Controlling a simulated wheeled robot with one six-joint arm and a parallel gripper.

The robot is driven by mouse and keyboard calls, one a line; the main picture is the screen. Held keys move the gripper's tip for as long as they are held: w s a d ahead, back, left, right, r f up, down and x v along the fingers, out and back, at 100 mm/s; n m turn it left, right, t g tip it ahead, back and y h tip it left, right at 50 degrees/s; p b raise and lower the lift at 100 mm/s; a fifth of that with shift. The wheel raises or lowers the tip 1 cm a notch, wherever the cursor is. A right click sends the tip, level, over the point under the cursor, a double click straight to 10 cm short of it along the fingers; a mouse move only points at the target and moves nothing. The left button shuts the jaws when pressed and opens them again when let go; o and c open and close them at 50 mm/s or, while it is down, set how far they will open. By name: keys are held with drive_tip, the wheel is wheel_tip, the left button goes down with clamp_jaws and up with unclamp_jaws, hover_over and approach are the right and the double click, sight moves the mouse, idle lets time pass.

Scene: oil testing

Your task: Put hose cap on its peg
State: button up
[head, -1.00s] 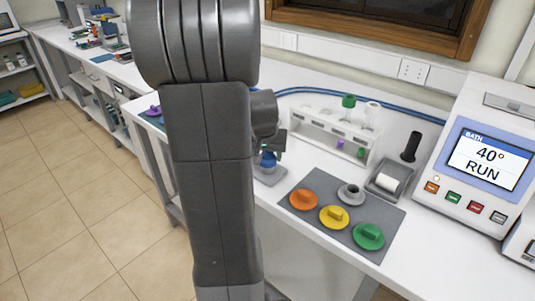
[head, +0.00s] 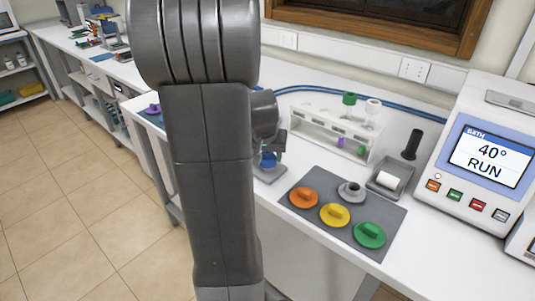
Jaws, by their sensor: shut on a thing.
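A blue cap (head: 268,160), probably the hose cap, shows just right of my arm in the head view. It is over a small grey base (head: 271,174) on the white bench. My gripper (head: 271,152) is shut on the blue cap from above, partly hidden behind my arm. The peg is not clearly visible, and I cannot tell whether the cap touches it.
A grey mat (head: 318,223) to the right holds orange (head: 304,198), yellow (head: 334,215) and green (head: 369,235) discs and a grey round piece (head: 351,192). A white rack (head: 330,130) stands behind. A bath unit (head: 470,160) stands at right.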

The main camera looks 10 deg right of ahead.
drive_tip(key=shift+f, duration=0.15)
drive_tip(key=o, duration=0.7)
drive_tip(key=shift+p+v, duration=3.35)
drive_tip(key=shift+v, duration=2.2)
drive_tip(key=shift+f, duration=0.1)
drive_tip(key=b+x, duration=0.5)
drive_tip(key=x, duration=0.3)
drive_tip(key=shift+f, duration=0.2)
drive_tip(key=shift+w, duration=0.15)
